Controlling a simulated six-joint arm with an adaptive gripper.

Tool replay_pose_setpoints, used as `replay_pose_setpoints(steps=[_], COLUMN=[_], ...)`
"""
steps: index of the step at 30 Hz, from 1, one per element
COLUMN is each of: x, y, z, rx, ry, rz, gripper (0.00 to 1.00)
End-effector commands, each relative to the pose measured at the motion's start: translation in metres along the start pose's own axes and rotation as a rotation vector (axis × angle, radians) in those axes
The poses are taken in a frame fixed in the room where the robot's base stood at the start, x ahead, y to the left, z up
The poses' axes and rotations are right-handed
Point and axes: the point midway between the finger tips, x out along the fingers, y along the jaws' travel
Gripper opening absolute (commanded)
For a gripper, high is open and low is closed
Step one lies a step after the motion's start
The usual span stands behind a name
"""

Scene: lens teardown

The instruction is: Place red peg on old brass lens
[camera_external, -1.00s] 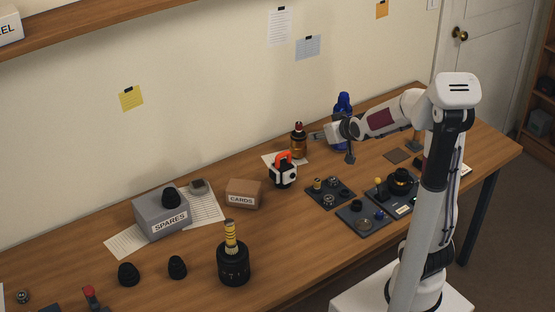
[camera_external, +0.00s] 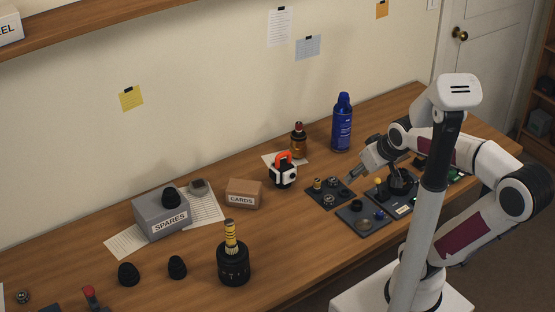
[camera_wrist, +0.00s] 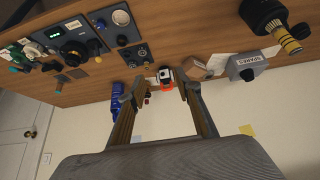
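The brass lens (camera_external: 299,145) stands upright on a paper sheet near the wall, left of the blue can. A small red piece (camera_external: 299,126), which looks like the red peg, sits at its top; how it is seated is too small to tell. In the wrist view a tiny dark and red shape (camera_wrist: 147,99) between the fingers seems to be this lens. My gripper (camera_external: 353,177) is apart from it, to the right and nearer the front, over the dark trays. In the wrist view its fingers (camera_wrist: 159,80) are spread with nothing held between them.
A white block with an orange handle (camera_external: 283,174) stands in front of the lens. The blue can (camera_external: 342,125) stands to its right. The cards box (camera_external: 244,193), spares box (camera_external: 161,218) and large black lens (camera_external: 233,263) are further left. Dark trays (camera_external: 361,220) hold small parts.

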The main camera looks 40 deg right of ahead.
Motion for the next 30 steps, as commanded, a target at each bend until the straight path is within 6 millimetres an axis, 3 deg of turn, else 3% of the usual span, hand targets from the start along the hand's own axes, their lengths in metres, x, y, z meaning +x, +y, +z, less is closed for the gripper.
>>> replay_pose_setpoints(steps=[3, 10, 30], x=[-0.014, -0.027, -0.028], y=[-0.004, -0.007, -0.007], z=[0.024, 0.051, 0.053], rx=[-0.01, -0.02, -0.02], ry=[-0.031, -0.073, -0.078], rz=[-0.009, -0.018, -0.019], gripper=[0.34, 0.34, 0.34])
